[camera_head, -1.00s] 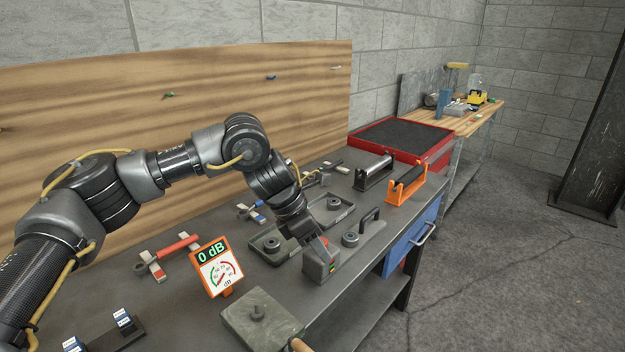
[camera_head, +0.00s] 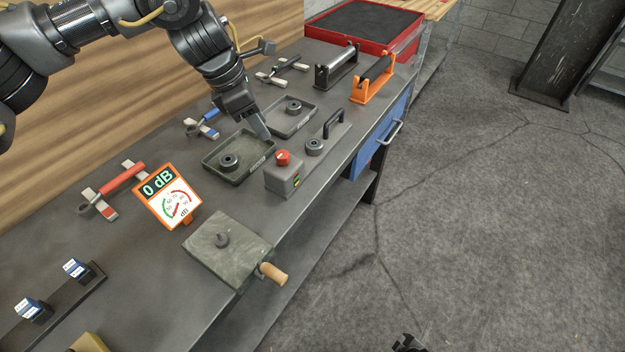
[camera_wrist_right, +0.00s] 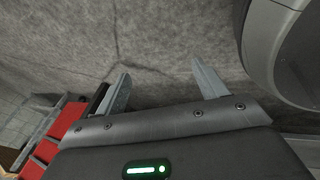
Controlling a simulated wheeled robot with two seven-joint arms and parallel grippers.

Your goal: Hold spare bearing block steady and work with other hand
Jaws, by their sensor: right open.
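A dark round bearing-like piece (camera_head: 229,162) lies in the near green-grey tray (camera_head: 211,166). A similar one (camera_head: 293,107) lies in the far tray (camera_head: 311,121). A third round piece (camera_head: 314,147) sits on a flat plate with a black handle (camera_head: 334,122). I cannot tell which is the spare bearing block. My left gripper (camera_head: 262,128) points down by the gap between the two trays; its fingers overlap in the picture, so its opening is unclear. My right gripper (camera_wrist_right: 162,90) is open in the right wrist view, with only floor beyond its fingers.
A grey box with a red button (camera_head: 283,157) stands by the bench's front edge. The sound meter (camera_head: 167,197) reads 0 dB. A flat grey-green block with a wooden handle (camera_head: 228,246) is nearer. An orange roller stand (camera_head: 372,83) is further back. Open floor lies right.

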